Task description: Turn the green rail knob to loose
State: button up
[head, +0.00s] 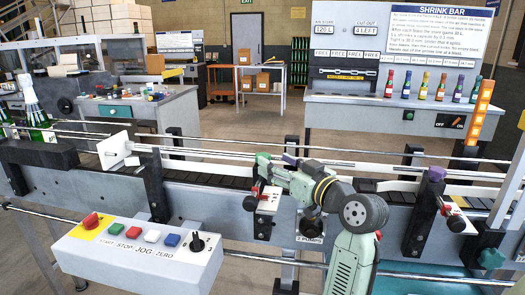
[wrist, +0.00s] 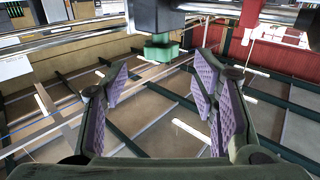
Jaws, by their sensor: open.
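The green rail knob (head: 263,158) sits on top of a dark clamp post on the near side of the conveyor in the head view. In the wrist view the green knob (wrist: 161,49) shows under a dark block, apparently with the picture upside down. My gripper (head: 279,172) is close beside the knob, just to its right in the head view. In the wrist view my gripper (wrist: 161,78) is open, with lavender ribbed pads apart and nothing between them. The knob lines up with the gap, just beyond the fingertips. No contact shows.
Another clamp post to the right carries a purple knob (head: 436,173). Metal guide rails (head: 400,155) run along the conveyor close to my gripper. A button panel (head: 140,250) stands at the front left. Green-necked bottles (head: 36,115) stand on the conveyor at the far left.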

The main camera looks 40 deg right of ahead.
jog(key=w+p, duration=0.2)
jog(key=w, duration=0.4)
jog(key=shift+w, duration=0.35)
jog(key=c, duration=1.2)
